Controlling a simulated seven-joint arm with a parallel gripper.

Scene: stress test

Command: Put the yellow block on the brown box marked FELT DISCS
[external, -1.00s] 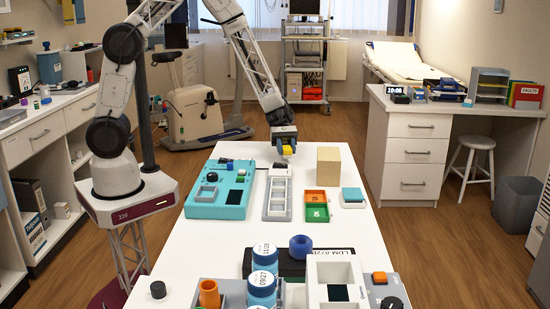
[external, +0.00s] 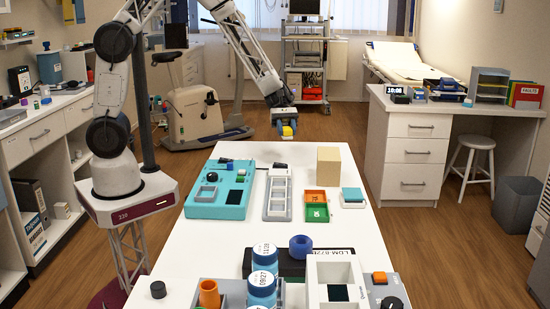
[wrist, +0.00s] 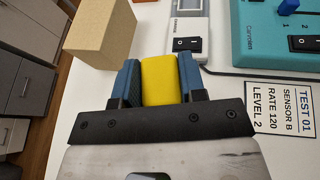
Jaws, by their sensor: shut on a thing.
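My gripper (external: 287,133) is shut on the yellow block (wrist: 160,79), with one blue-padded finger on each side of it in the wrist view. The block also shows in the external view (external: 288,131), held above the far end of the white table. A plain tan-brown box (external: 328,167) stands on the table to the right of and nearer the external camera than the block. It shows at the upper left of the wrist view (wrist: 101,31), apart from the gripper. No FELT DISCS lettering is readable on its visible faces.
A grey panel with a black switch (wrist: 187,43) and a turquoise control box (external: 217,211) stand near the gripper. Orange and green trays (external: 314,213) and a teal-topped block (external: 352,194) lie in front of the box. Bottles and devices crowd the table's near end.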

